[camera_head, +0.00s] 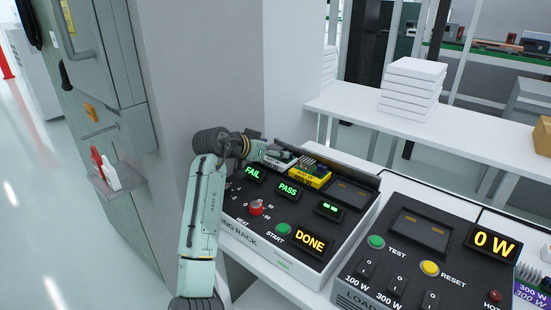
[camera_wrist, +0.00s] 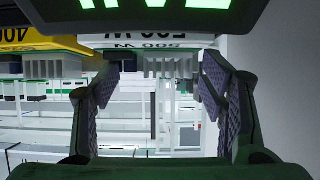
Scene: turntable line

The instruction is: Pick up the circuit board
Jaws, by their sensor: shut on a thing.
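The circuit board is a white unit marked 500 W (camera_head: 279,162) at the left slot of the black testing rack, beside a yellow board (camera_head: 310,175). In the wrist view the white board (camera_wrist: 150,40) appears upside down, with its grey fins between the two finger pads. My gripper (camera_wrist: 160,68) is shut on this white board. In the head view my gripper (camera_head: 257,149) is at the rack's back left, and the dark wrist partly hides it. I cannot tell whether the board is clear of its slot.
The rack (camera_head: 295,262) shows FAIL, PASS and DONE displays, with a red knob (camera_head: 256,208). A load tester (camera_head: 405,225) reading 0 W stands at its right. A grey wall (camera_head: 200,70) rises close on the left. White boxes (camera_head: 412,85) are stacked on the table behind.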

